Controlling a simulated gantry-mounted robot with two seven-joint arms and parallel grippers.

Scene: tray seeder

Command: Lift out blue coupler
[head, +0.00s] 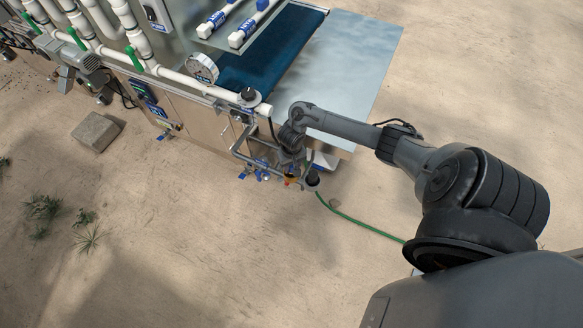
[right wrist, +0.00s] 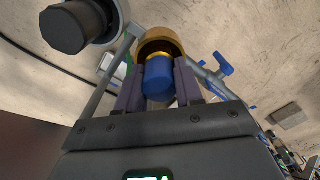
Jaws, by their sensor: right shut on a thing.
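The blue coupler (right wrist: 158,80) is a short blue cylinder between the two dark fingers of my right gripper (right wrist: 160,76) in the right wrist view. The fingers are shut on it, one on each side. A brass cup-shaped fitting (right wrist: 162,43) is at the far end of the coupler, with a narrower gold part between them. I cannot tell whether the coupler is seated in it. In the head view my right gripper (head: 292,167) is at the front corner of the machine, by a small orange-brass part (head: 290,180). My left gripper is not in view.
Grey pipework (head: 243,151) and blue valve handles (head: 262,174) are close to the gripper. A black round part (right wrist: 75,27) shows at upper left in the wrist view. A green hose (head: 350,219) runs over the sand. A metal table (head: 355,60) stands behind.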

